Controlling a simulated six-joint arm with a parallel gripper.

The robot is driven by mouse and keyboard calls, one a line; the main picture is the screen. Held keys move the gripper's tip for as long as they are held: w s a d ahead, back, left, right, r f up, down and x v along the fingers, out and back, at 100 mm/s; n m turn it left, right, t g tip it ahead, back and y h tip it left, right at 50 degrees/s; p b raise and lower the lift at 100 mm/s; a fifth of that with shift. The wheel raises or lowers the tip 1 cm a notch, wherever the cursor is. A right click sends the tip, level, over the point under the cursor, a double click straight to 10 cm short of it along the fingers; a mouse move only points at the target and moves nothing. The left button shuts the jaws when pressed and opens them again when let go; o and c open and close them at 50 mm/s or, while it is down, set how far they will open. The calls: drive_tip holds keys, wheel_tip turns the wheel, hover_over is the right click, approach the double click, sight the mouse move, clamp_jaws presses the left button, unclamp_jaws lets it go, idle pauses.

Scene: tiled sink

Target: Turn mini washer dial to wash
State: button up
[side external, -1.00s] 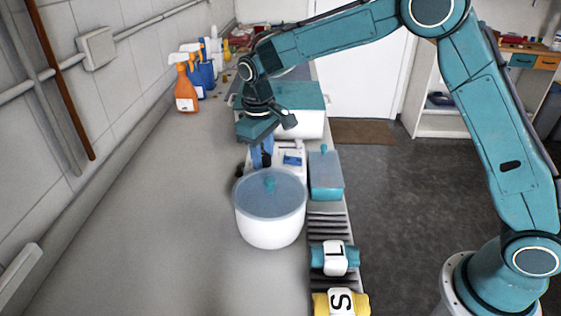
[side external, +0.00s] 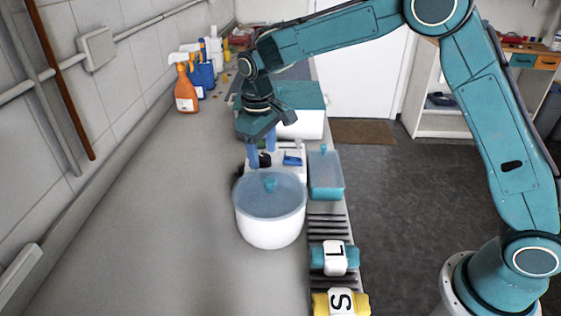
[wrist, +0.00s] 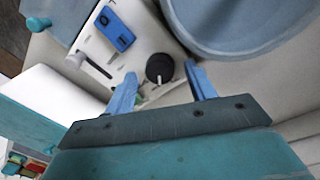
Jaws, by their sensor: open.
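The mini washer has a white tub (side external: 270,230) with a translucent blue lid, and a white control panel (side external: 292,172) behind it. My gripper (side external: 262,152) points down over the panel, behind the tub. In the wrist view its two blue fingers (wrist: 160,70) are apart, with the dial appearing between their tips. I cannot tell whether they touch it.
A blue-lidded box (side external: 326,178) stands right of the washer. A larger teal-topped white box (side external: 302,122) is behind my gripper. Rolled cloths marked L (side external: 335,258) and S (side external: 341,302) lie in front. Spray bottles (side external: 186,88) stand along the wall. The counter's left is clear.

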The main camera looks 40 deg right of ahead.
sight(265, 159)
wheel_tip(265, 159, up, 13)
drive_tip(key=shift+s+a, duration=0.15)
drive_tip(key=shift+a, duration=0.3)
idle(0.5)
drive_tip(key=s+d+r+m+t, duration=0.1)
drive_tip(key=s+d+r, duration=0.25)
drive_tip(key=s, duration=0.45)
drive_tip(key=s+d+r+m+t, duration=0.1)
drive_tip(key=s+d+r+t, duration=0.15)
drive_tip(key=s+d, duration=0.4)
drive_tip(key=s+f+t, duration=0.1)
drive_tip(key=s+f, duration=0.2)
drive_tip(key=s, duration=0.6)
drive_tip(key=s+f+m+t, duration=0.1)
drive_tip(key=s+f, duration=0.2)
drive_tip(key=s, duration=0.6)
drive_tip(key=shift+d+f+y, duration=0.25)
drive_tip(key=shift+d+y, duration=0.15)
drive_tip(key=shift+d, duration=0.05)
drive_tip(key=shift+w, duration=0.1)
drive_tip(key=shift+c, duration=0.2)
